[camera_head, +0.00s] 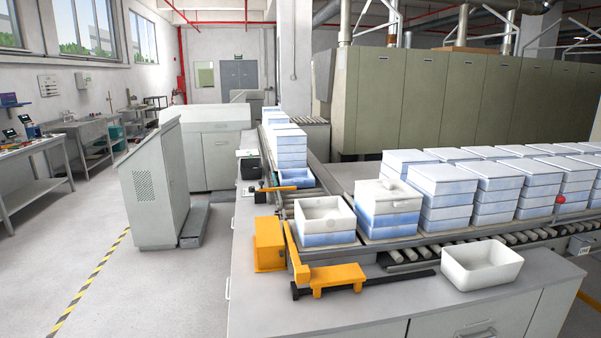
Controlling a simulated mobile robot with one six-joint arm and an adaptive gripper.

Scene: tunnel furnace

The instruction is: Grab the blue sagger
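Blue and white saggers stand in stacks on the roller conveyor. The nearest stack has an open white sagger (325,215) on top of a light blue sagger (328,239). Just right of it, a white-topped sagger (388,195) sits on blue saggers (388,221). Farther back on the left, more blue-tinted saggers (289,152) are stacked. Several rows of closed stacks (467,185) fill the right side. Which blue sagger is meant cannot be told. My gripper is not in view.
An empty white tub (481,264) stands on the grey counter (400,308). An orange pusher (331,277) and an orange block (268,245) stand close to the nearest stack. A grey control cabinet (157,185) is at left. The floor (60,250) on the left is clear.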

